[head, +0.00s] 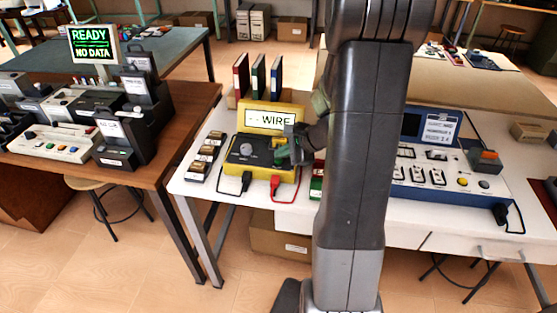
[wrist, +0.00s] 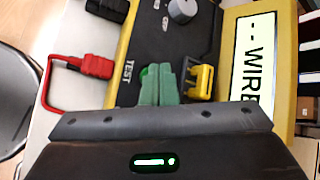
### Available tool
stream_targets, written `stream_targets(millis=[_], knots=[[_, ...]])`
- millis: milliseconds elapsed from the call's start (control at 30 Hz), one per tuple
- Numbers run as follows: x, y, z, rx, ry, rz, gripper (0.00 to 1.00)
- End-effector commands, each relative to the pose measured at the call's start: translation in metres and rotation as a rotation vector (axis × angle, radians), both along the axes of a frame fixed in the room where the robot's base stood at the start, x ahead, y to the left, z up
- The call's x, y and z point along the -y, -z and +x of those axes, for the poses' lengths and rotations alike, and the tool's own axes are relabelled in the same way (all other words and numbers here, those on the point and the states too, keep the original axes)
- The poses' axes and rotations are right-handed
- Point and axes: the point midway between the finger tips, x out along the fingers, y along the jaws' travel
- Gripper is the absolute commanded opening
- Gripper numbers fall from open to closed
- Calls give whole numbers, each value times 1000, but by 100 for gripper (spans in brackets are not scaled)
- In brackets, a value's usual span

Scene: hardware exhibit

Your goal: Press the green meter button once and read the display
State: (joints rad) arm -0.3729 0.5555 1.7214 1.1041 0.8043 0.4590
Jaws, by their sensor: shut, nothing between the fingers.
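The yellow meter (head: 240,167) stands on the white table, with a dark front panel and a grey knob (wrist: 183,10). Its display (head: 268,119) reads "-- WIRE"; the same text shows sideways in the wrist view (wrist: 258,55). My gripper (head: 287,153) is at the right part of the meter's panel. In the wrist view its green fingers (wrist: 162,68) are shut together with nothing between them. They lie over the green button (wrist: 146,74) beside the word TEST and hide most of it. I cannot tell whether they touch or press it.
A yellow part (wrist: 203,82) sits close beside my fingers. Red (head: 275,186) and black (head: 246,182) plugs with leads are at the meter's front. Small boxes (head: 205,155) stand left, binders (head: 258,76) behind. A blue-framed instrument (head: 430,127) stands right of my arm.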

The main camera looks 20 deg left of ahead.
Motion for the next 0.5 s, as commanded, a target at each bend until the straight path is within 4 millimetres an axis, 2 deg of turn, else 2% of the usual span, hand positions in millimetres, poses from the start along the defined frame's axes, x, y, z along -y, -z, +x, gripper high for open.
stream_targets(millis=[500], knots=[[0, 7, 0, 0, 0, 0, 0]])
